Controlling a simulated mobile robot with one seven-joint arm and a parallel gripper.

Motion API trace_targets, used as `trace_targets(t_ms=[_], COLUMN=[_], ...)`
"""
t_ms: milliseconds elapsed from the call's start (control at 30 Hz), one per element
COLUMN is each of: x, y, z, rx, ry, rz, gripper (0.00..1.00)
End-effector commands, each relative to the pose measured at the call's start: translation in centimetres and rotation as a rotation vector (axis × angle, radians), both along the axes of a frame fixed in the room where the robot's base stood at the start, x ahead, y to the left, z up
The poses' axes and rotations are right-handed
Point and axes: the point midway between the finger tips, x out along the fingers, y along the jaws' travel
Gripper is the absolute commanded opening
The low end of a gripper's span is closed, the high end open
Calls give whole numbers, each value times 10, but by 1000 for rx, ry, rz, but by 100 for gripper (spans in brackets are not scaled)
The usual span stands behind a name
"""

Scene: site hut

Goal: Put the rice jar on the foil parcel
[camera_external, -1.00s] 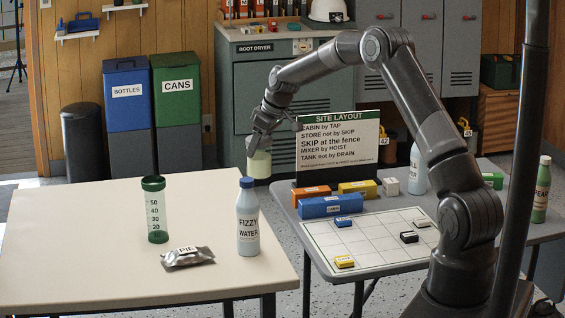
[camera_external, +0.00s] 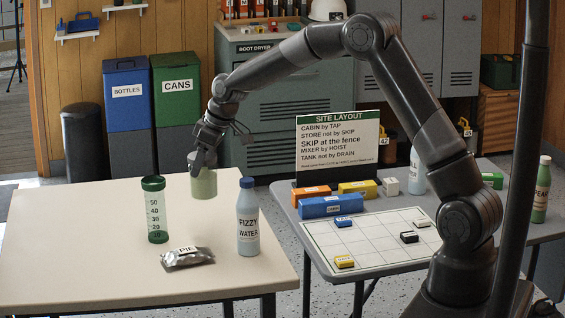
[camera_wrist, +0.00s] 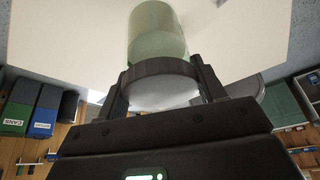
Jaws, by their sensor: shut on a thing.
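The rice jar (camera_external: 204,184) is a pale green cylinder, held upright above the white table in the external view. My gripper (camera_external: 203,165) is shut on its top. In the wrist view the jar (camera_wrist: 157,35) shows its greenish body and grey lid between the two fingers (camera_wrist: 160,90). The parcel cannot be made out in the wrist view.
A green measuring cup (camera_external: 154,210) stands left of the parcel, and a fizzy water bottle (camera_external: 248,217) stands to its right. The white table (camera_external: 90,240) is otherwise clear. A grey table (camera_external: 290,205) with coloured blocks and a layout sign (camera_external: 337,145) is on the right.

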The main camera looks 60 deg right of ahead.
Motion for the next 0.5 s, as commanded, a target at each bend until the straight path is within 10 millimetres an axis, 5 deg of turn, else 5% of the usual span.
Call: trace_targets(t_ms=[33,200,500], x=[-3,-15,-25], y=[25,84,120], z=[3,7,-6], rx=[-1,0,3], ry=[-2,-4,-2], rz=[23,63,88], gripper=[30,30,30])
